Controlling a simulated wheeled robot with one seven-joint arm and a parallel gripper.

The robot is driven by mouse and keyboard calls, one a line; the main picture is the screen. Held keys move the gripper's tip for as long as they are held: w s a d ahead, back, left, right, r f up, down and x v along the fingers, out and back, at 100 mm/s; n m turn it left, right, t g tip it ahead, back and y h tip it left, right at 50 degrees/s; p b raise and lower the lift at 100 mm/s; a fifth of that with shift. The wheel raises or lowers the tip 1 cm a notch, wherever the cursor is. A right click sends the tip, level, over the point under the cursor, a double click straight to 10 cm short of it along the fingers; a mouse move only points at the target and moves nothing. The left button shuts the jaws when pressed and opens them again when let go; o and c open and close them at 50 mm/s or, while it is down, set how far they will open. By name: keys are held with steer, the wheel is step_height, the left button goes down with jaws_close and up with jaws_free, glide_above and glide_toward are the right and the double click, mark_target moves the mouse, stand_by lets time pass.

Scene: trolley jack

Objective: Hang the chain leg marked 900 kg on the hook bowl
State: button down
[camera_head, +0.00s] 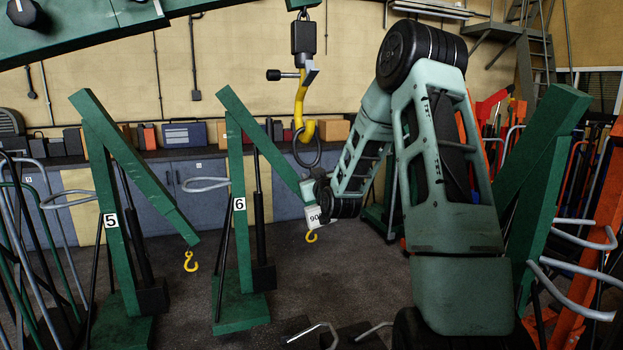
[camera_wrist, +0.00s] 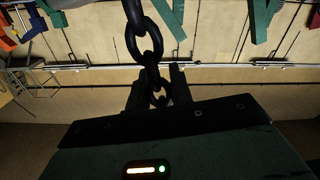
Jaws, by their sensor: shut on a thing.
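The large yellow hook (camera_head: 300,100) hangs from a black block at the top centre of the head view, its bowl (camera_head: 309,132) low. A dark ring (camera_head: 320,152) overlaps the bowl; I cannot tell whether it bears on the bowl or is only in front. My gripper (camera_head: 318,190) is below the ring, partly hidden by my arm. In the wrist view my gripper (camera_wrist: 158,92) is shut on a black chain (camera_wrist: 143,40), which runs up out of the picture. A white tag (camera_head: 313,216) reading "90", the rest hidden, is at my gripper.
Green crane 6 (camera_head: 238,240) stands just left of my gripper, its boom reaching towards it. Crane 5 (camera_head: 120,240) is farther left. A small yellow hook (camera_head: 312,237) shows below the tag. A green post (camera_head: 545,180) stands right. Open floor shows between the cranes.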

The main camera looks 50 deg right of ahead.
steer(key=c, duration=1.2)
jaws_free()
steer(key=shift+o, duration=0.2)
steer(key=shift+f, duration=0.1)
steer(key=shift+s, duration=0.15)
steer(key=b+v, duration=1.5)
steer(key=v, duration=0.2)
steer(key=shift+a, duration=0.2)
